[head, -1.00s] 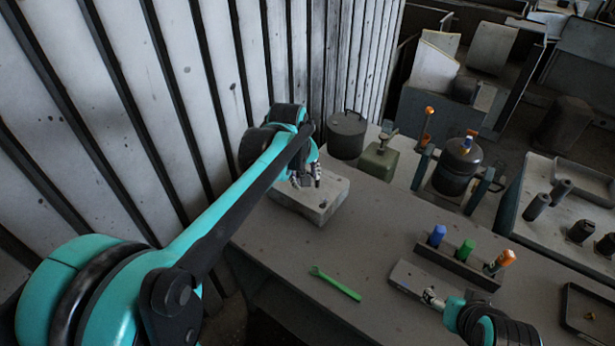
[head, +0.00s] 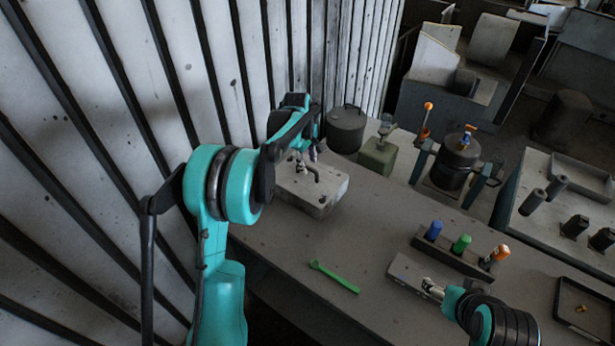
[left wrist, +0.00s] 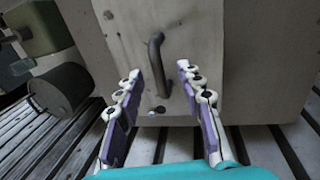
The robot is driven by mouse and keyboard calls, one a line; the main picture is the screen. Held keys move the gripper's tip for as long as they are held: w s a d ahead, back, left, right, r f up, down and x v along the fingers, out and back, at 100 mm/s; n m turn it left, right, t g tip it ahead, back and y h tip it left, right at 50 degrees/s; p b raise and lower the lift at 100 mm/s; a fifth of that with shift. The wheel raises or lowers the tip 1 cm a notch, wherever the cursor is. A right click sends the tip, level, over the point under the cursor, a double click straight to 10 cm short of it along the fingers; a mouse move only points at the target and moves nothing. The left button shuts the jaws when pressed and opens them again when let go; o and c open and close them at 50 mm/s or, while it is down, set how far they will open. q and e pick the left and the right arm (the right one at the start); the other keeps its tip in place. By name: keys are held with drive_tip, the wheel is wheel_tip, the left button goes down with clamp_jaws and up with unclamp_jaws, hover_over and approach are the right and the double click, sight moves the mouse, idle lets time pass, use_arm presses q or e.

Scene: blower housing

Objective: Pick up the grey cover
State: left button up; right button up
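The grey cover (head: 325,197) is a blocky, light grey piece with a dark bent handle (head: 309,171) on top. It sits at the far left of the bench, near the slatted wall. My left gripper (head: 306,157) is just behind the handle in the head view. In the left wrist view the cover (left wrist: 235,50) fills the upper middle. Its handle (left wrist: 155,62) stands between the lines of the two spread fingers (left wrist: 157,72), with clear gaps on both sides. The left gripper is open and empty. My right gripper (head: 432,289) is low at the right; its fingers are too small to read.
A dark round pot (head: 345,130) and a green block (head: 377,157) stand behind the cover. A green wrench (head: 333,277) lies in front. A rack (head: 450,253) holds blue, green and orange-topped pieces. A dark motor-like unit (head: 455,165) stands at the back right. The bench middle is clear.

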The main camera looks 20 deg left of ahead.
sight(309, 167)
use_arm(q)
drive_tip(key=f, duration=0.2)
drive_tip(key=w+f+b, duration=0.1)
drive_tip(key=f, duration=0.1)
drive_tip(key=shift+w+d+f, duration=0.1)
drive_tip(key=shift+f, duration=0.05)
clamp_jaws()
drive_tip(key=shift+r, duration=0.2)
drive_tip(key=shift+r, duration=0.25)
drive_tip(key=r, duration=0.2)
drive_tip(key=r+p, duration=0.1)
drive_tip(key=r, duration=0.1)
drive_tip(key=shift+d, duration=0.4)
drive_tip(key=s+d+r+p, duration=0.2)
drive_tip(key=d+r, duration=0.5)
drive_tip(key=d, duration=0.4)
wheel_tip(309, 167, up, 7)
drive_tip(key=p, duration=0.5)
drive_tip(key=shift+s+a+r, duration=0.15)
drive_tip(key=shift+s, duration=0.05)
